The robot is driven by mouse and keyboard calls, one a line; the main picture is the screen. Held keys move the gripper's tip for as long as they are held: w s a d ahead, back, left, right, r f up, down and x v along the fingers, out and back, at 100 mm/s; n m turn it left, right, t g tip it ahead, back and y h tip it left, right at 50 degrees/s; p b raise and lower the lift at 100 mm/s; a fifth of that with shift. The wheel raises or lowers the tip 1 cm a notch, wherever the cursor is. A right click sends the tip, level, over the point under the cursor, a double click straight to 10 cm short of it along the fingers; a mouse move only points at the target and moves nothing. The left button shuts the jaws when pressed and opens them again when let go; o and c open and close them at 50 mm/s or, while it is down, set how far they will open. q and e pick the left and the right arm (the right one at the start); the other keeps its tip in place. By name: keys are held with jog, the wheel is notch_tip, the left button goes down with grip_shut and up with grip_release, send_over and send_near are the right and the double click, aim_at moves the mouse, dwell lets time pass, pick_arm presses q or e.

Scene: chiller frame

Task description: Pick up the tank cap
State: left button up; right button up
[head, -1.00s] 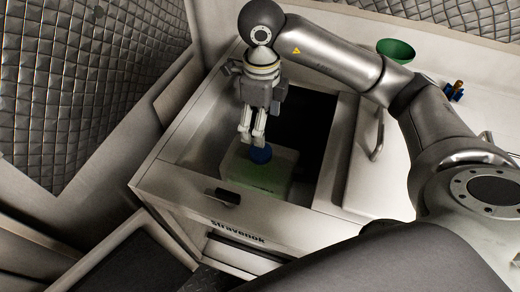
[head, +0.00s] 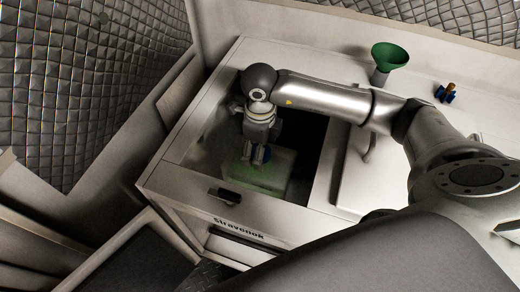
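The blue tank cap (head: 258,158) sits on top of a pale, green-tinted tank (head: 262,176) inside the open compartment of the chiller. My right gripper (head: 257,156) reaches down into the compartment from above, its fingers at the cap. The fingers partly hide the cap. I cannot tell whether they touch it or are closed on it. My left gripper is not in view.
The chiller frame (head: 165,190) surrounds the opening, with a black latch (head: 224,197) on its front edge. A lid with a handle lies right of the opening.

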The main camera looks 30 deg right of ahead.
jog(key=c, duration=1)
